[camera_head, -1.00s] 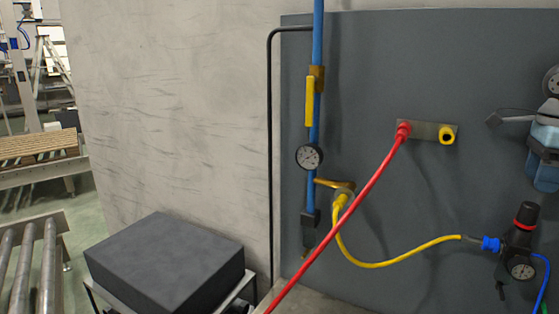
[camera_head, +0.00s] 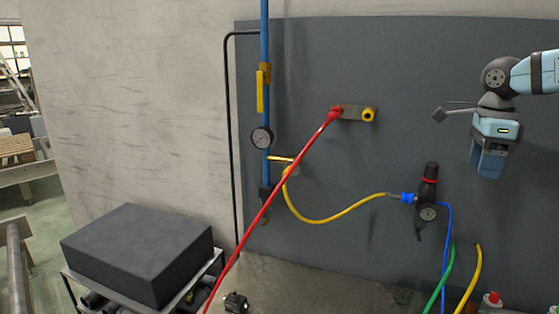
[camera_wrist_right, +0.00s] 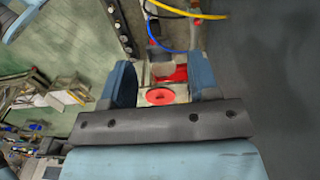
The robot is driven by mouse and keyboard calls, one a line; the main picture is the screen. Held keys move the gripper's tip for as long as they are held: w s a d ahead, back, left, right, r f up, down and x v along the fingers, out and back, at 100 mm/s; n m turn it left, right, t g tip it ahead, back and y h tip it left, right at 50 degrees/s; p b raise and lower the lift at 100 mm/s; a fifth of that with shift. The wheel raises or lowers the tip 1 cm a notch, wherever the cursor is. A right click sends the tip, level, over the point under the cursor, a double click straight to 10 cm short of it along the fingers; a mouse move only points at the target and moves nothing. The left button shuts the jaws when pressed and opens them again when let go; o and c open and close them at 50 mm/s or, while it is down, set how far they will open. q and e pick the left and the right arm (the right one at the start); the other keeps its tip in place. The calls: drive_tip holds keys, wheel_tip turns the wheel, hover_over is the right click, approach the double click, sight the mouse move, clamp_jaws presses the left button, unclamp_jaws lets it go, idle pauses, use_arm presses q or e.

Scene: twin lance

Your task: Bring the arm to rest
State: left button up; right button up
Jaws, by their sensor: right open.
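My right arm comes in from the right edge of the head view. Its blue and black gripper (camera_head: 488,168) hangs in front of the grey wall panel (camera_head: 390,60), with the fingers pointing down. In the right wrist view the two blue fingers of this gripper (camera_wrist_right: 165,78) stand apart, with nothing held between them. A red round thing (camera_wrist_right: 160,96) shows between and below the fingers, away from them. My left gripper is not in view.
A red hose (camera_head: 270,205) slants from a yellow-ended bracket (camera_head: 368,115) on the panel. A yellow hose (camera_head: 330,220) runs to a black regulator (camera_head: 429,190) left of my gripper. A blue pipe with a gauge (camera_head: 262,138) stands left. A dark block (camera_head: 140,250) sits on a cart.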

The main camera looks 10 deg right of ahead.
drive_tip(key=s+f+m+t, duration=0.4)
drive_tip(key=f+m+t, duration=0.1)
drive_tip(key=f+m, duration=0.55)
drive_tip(key=s+a+f+m+t, duration=0.1)
drive_tip(key=s+f+m+t, duration=0.3)
drive_tip(key=f+m, duration=0.6)
drive_tip(key=s+f+m+t, duration=0.3)
drive_tip(key=f+m+t, duration=0.3)
drive_tip(key=f+m, duration=0.45)
drive_tip(key=s+a+f+m+g+h, duration=0.3)
drive_tip(key=s+a+f+m+g, duration=0.2)
drive_tip(key=s+a+f+m, duration=0.4)
drive_tip(key=s+a+f+m+g+y, duration=0.25)
drive_tip(key=s+a+m+g, duration=0.35)
drive_tip(key=s+a, duration=0.55)
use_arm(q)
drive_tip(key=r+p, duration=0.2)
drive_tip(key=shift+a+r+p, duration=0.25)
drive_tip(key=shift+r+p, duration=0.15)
use_arm(e)
drive_tip(key=w+a+f+t+y, duration=0.3)
drive_tip(key=w+a+f+t, duration=0.3)
drive_tip(key=f, duration=0.4)
drive_tip(key=shift+w+a+n+t+y, duration=0.3)
drive_tip(key=shift+a+n+t+y, duration=0.1)
drive_tip(key=shift+a+t, duration=0.15)
